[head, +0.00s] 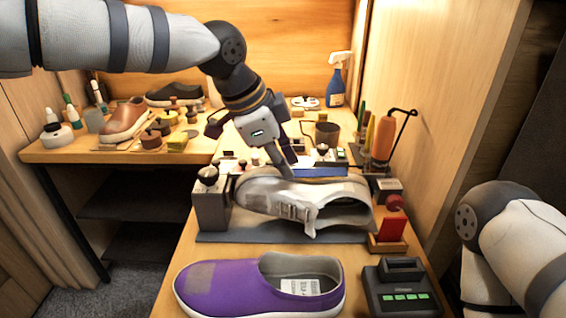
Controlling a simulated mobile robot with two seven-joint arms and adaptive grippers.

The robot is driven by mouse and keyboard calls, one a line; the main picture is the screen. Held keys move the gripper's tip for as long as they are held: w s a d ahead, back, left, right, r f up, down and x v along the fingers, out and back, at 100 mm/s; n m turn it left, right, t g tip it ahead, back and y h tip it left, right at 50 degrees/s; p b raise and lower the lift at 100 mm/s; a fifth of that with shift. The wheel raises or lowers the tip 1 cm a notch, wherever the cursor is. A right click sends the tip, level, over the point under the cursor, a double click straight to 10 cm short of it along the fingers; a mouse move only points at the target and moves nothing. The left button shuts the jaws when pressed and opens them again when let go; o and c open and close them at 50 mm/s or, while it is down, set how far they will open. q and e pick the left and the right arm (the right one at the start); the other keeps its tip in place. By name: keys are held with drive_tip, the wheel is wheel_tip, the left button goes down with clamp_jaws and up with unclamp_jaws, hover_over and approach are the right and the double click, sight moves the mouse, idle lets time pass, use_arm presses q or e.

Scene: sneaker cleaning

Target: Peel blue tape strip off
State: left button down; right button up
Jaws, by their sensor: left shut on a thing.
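A light grey sneaker (262,196) sits in a dark clamp stand (211,203) in the middle of the near bench, toe to the left. A blue strip (322,171) shows along the sneaker's far upper edge. My left gripper (284,168) reaches down from above to that far edge, its fingers closed beside the blue strip. It is shut on the blue tape strip, though the fingers hide the grip itself. My right arm shows at the right edge, but its gripper is out of the frame.
A purple slip-on shoe (225,287) lies in front, beside a dark device with green lights (402,290). A red block (388,228) and an orange-handled tool (383,140) stand right of the clamp. A blue spray bottle (336,85) stands behind. The left bench holds a brown shoe (124,119).

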use_arm(q)
drive_tip(key=shift+s+d+r+p, duration=0.1)
drive_tip(key=shift+s+r+p, duration=0.1)
drive_tip(key=shift+r, duration=0.45)
drive_tip(key=shift+s+r+p, duration=0.1)
drive_tip(key=shift+r+p, duration=0.05)
drive_tip(key=shift+r, duration=0.45)
use_arm(e)
drive_tip(key=shift+w+r, duration=0.5)
use_arm(q)
wheel_tip(320, 180, up, 4)
use_arm(e)
drive_tip(key=shift+w+r+t, duration=0.3)
drive_tip(key=shift+t, duration=0.1)
